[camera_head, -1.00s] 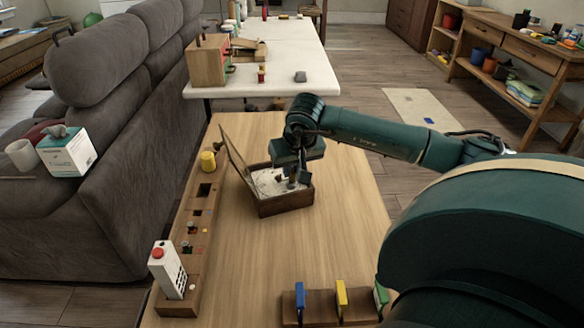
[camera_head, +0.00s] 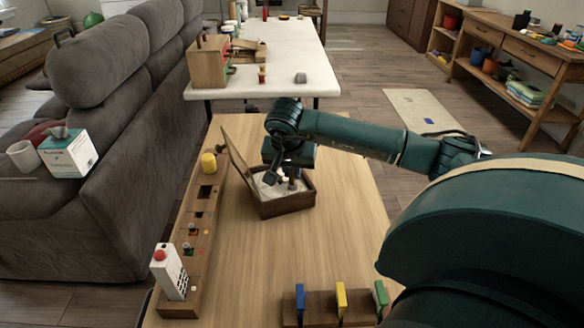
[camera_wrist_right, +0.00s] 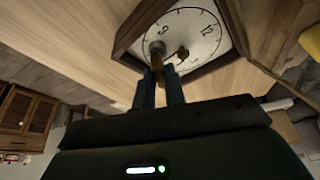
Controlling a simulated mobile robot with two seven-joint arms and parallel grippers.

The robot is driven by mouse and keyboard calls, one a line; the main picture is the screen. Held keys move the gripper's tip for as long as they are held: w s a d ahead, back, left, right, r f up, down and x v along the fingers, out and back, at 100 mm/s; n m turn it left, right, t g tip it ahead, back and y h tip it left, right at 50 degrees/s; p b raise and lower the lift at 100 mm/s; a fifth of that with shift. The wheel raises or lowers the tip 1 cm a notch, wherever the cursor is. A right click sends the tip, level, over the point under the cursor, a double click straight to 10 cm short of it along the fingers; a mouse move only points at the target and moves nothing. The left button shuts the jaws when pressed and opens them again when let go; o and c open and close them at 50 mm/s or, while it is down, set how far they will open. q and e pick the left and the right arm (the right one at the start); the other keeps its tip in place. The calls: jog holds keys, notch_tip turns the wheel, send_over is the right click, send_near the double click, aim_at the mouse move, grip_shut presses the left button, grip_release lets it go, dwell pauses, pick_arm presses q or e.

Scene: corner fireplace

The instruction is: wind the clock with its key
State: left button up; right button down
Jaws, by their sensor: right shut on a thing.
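The clock (camera_head: 291,205) is a dark wooden box on the light wooden table, its lid (camera_head: 237,165) raised on the left. Its white numbered dial (camera_wrist_right: 190,25) faces up inside and shows in the right wrist view. My right gripper (camera_head: 288,182) is over the dial, pointing down. In the right wrist view its two blue fingers (camera_wrist_right: 160,88) are shut on a small brass-brown key (camera_wrist_right: 157,60). The key's far end overlaps the dial near its middle; I cannot tell whether it sits in a hole. My left gripper is not in view.
A long wooden rack (camera_head: 192,240) with pegs and a white red-topped device (camera_head: 169,270) stands left of the clock. A yellow cylinder (camera_head: 208,162) is near the lid. A holder with coloured tabs (camera_head: 327,310) lies at the front. The table's right side is clear.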

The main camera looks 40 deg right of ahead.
jog(key=shift+m, duration=0.3)
jog(key=shift+r+m+g+h+p, duration=0.15)
jog(key=shift+m+g+h+p, duration=0.2)
jog(key=shift+m, duration=0.35)
jog(key=shift+m+g, duration=0.35)
jog(key=shift+m, duration=0.55)
jog(key=shift+m+g+p, duration=0.3)
jog(key=shift+m+p, duration=0.2)
jog(key=shift+m, duration=0.3)
jog(key=shift+m+g, duration=0.3)
jog(key=shift+m, duration=0.5)
jog(key=shift+h, duration=0.25)
